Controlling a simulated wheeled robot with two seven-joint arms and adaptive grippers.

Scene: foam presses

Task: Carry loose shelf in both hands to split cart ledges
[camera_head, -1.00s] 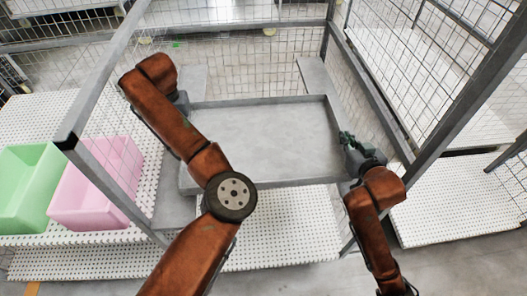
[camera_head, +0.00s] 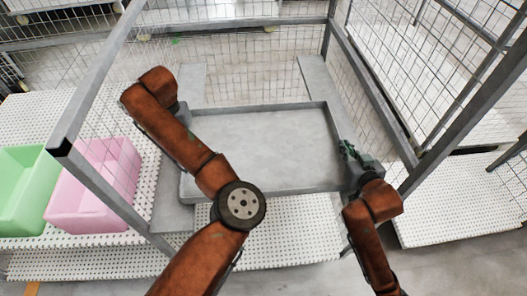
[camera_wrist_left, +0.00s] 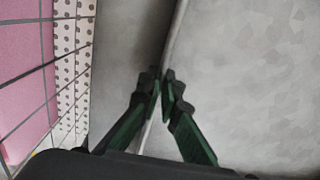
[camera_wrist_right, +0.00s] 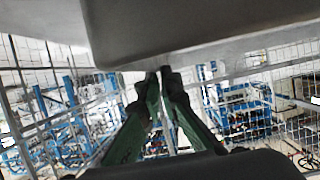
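The loose shelf (camera_head: 265,150) is a grey tray with a low rim, held roughly level inside the wire-sided cart. Grey cart ledges show on the left (camera_head: 192,82) and right (camera_head: 317,78), beyond the shelf's far edge. My left gripper (camera_wrist_left: 163,88) is shut on the shelf's left rim, which runs between its fingertips; in the head view my arm mostly hides it. My right gripper (camera_head: 345,150) is at the shelf's right edge. In the right wrist view its fingertips are close together on the shelf's edge (camera_wrist_right: 200,45). Whether the shelf touches the ledges is unclear.
Pink (camera_head: 95,185) and green (camera_head: 22,190) bins stand on a white perforated surface at left. The cart's grey posts (camera_head: 105,190) and wire mesh sides flank my arms closely. A white perforated deck (camera_head: 290,228) lies below the shelf.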

